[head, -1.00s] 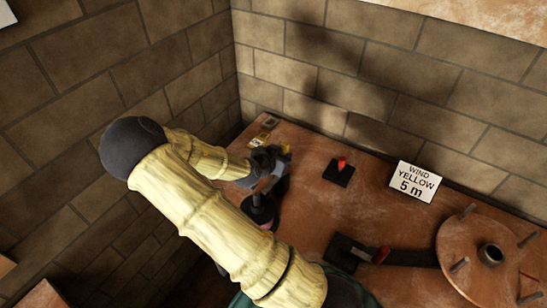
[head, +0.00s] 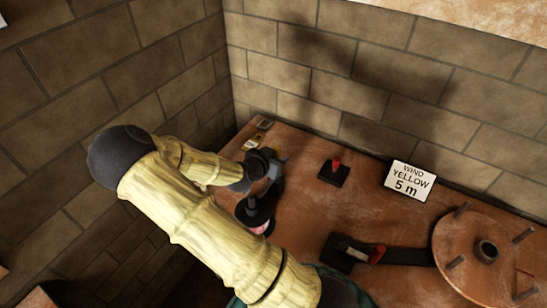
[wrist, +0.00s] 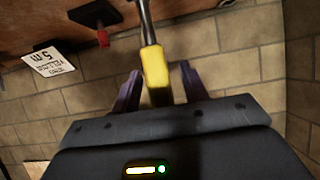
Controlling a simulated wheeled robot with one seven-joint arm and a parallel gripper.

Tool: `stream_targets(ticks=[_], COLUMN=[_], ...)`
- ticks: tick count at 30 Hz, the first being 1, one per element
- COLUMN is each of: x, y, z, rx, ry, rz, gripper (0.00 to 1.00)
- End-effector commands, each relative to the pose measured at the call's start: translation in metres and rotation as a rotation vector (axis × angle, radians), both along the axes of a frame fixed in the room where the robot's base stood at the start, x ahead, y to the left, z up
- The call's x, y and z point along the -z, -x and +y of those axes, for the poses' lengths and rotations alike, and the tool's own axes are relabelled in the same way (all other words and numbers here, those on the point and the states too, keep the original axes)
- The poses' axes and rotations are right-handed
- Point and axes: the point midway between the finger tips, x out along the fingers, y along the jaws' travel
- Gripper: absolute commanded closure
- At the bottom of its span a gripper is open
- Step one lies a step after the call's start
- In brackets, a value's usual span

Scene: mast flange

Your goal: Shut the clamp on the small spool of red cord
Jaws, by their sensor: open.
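A dark spool-like disc (head: 255,212) with a pinkish-red part (head: 263,227) stands near the table's left edge; I take it for the small spool of red cord, partly hidden by my arm. My gripper (head: 268,165) is over the table just behind it. In the wrist view my gripper (wrist: 155,85) is open, with a finger on each side of a yellow-tipped grey lever (wrist: 154,65), which looks like the clamp's handle. I cannot tell whether either finger touches it. The rest of the clamp is hidden.
A black plate with a red knob (head: 335,168) stands right of my gripper. A white sign (head: 409,181) reads "WIND YELLOW 5 m". A large copper-coloured wheel with pegs (head: 485,250) and a dark arm (head: 405,256) fill the right. Brick walls close the back and left.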

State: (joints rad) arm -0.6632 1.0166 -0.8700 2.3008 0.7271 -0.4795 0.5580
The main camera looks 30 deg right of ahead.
Motion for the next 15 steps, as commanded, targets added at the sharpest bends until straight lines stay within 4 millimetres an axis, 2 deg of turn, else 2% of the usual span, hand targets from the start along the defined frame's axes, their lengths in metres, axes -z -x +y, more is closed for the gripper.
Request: stream_targets(ticks=[5,15], x=[-0.003,-0.022], y=[0.003,0.022], z=[0.006,0.038], rx=[-0.001,-0.004], ry=[0.000,0.000], rz=[0.000,0.000], gripper=[0.56,0.56])
